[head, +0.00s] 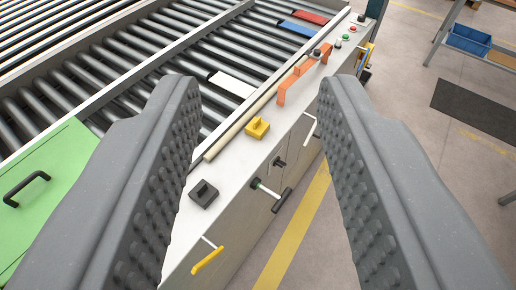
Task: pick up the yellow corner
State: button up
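The yellow corner (257,128) is a small yellow piece with a raised knob, lying on the light grey ledge (238,163) along the machine's side. My gripper (263,105) is open, with its two dark, studded fingers wide apart. In the picture the yellow corner shows between the fingers, apart from both and farther off. Nothing is held. The yellow corner is in full view.
A black block (204,193) sits nearer on the ledge, and an orange bracket (296,78) stands farther along it. A yellow handle (207,260) and a black lever (283,200) stick out of the side. Rollers (110,65) lie left; open floor lies right.

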aim_at(257, 128)
jog(key=z, duration=0.65)
jog(key=i, duration=1.1)
jog(key=u, duration=0.1)
